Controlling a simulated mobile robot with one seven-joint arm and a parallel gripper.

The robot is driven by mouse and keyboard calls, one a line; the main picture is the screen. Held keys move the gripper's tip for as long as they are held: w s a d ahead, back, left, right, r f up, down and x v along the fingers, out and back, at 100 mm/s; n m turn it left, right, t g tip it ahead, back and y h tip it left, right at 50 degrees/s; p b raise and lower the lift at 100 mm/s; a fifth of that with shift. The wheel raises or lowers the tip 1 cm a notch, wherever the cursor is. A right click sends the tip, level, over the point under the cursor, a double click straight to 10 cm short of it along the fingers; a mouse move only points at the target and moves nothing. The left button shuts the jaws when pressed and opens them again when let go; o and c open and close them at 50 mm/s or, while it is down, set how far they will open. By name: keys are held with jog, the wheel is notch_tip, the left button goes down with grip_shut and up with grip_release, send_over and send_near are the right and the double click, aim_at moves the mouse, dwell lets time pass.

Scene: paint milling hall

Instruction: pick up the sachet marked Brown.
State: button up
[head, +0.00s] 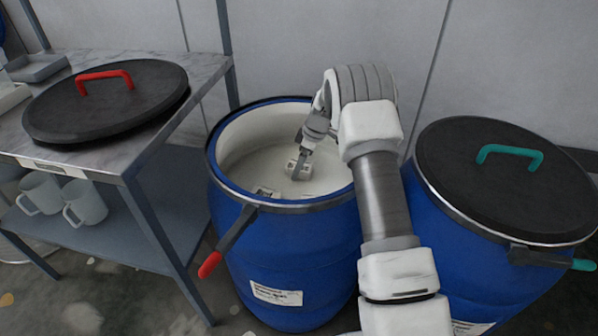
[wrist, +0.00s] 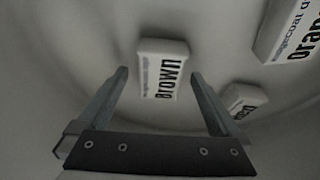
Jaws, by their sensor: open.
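The sachet marked Brown (wrist: 163,69) is small and white with dark lettering. In the wrist view it lies ahead of my gripper (wrist: 160,78), between the lines of the two fingers and apart from them. My gripper is open and empty. In the head view my arm reaches over the rim of the open blue drum (head: 225,135), and my gripper (head: 297,174) is inside it. A sachet shows near the fingertips there, but its label cannot be read.
A sachet marked Orange (wrist: 290,30) lies at the upper right in the wrist view, with another sachet (wrist: 243,99) below it. A lidded blue drum (head: 500,185) stands right. A bench (head: 205,72) at left bears a black lid (head: 105,105); mugs (head: 85,202) sit below.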

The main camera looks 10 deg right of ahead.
jog(key=shift+r, duration=0.1)
jog(key=c, duration=1.5)
